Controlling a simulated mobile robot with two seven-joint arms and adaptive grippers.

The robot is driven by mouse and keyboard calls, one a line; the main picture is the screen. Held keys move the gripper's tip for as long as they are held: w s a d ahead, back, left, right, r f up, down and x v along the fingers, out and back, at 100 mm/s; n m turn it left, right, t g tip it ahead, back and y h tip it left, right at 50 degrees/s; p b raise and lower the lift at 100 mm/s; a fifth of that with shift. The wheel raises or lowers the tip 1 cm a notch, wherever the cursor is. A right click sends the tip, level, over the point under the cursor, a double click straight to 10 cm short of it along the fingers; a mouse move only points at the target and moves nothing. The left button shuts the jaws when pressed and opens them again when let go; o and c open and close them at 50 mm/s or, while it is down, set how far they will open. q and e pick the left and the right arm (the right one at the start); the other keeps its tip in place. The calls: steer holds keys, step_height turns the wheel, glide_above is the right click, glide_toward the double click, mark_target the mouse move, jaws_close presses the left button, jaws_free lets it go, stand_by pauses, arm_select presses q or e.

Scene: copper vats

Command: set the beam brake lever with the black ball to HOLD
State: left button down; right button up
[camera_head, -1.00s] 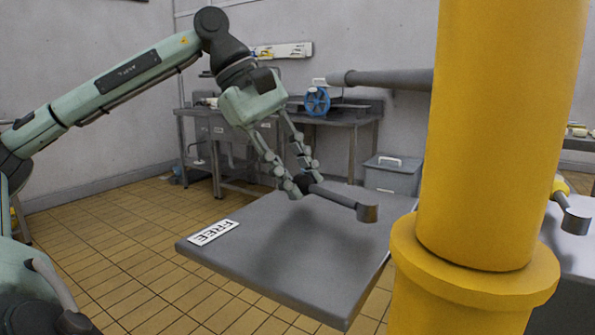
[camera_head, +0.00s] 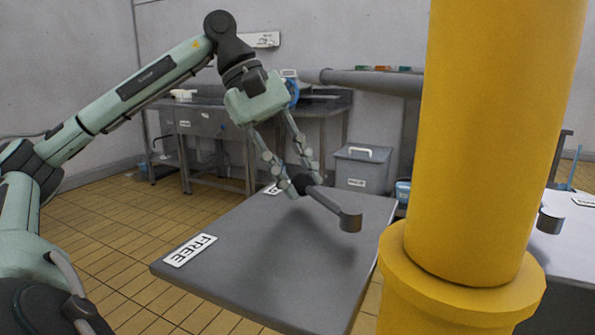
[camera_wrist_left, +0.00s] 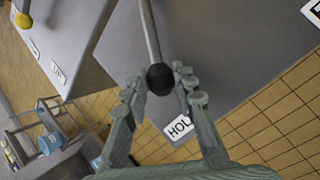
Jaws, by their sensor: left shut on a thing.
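The beam brake lever (camera_head: 328,203) is a grey bar on a round pivot above a grey table top (camera_head: 250,275). Its black ball (camera_wrist_left: 160,79) sits between the fingers of my left gripper (camera_head: 293,188), which is shut on it; the gripper also shows in the left wrist view (camera_wrist_left: 160,92). The FREE label (camera_head: 190,250) lies at the table's left edge. The HOLD label (camera_wrist_left: 180,126) lies close to the ball in the left wrist view, partly covered by a finger; in the head view only a corner (camera_head: 272,189) shows behind the gripper. My right gripper is not in view.
A thick yellow column (camera_head: 490,150) stands right of the table. Behind it a second lever with a yellow ball (camera_wrist_left: 24,20) sits on another table (camera_head: 572,245). A grey bin (camera_head: 362,170) and a workbench (camera_head: 215,120) stand at the back.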

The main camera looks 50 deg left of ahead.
arm_select(q)
steer(key=shift+w+r, duration=0.1)
steer(key=shift+r, duration=0.05)
steer(key=c, duration=1.2)
jaws_free()
steer(key=v, duration=0.7)
steer(key=shift+a, duration=0.15)
steer(key=shift+r, duration=0.1)
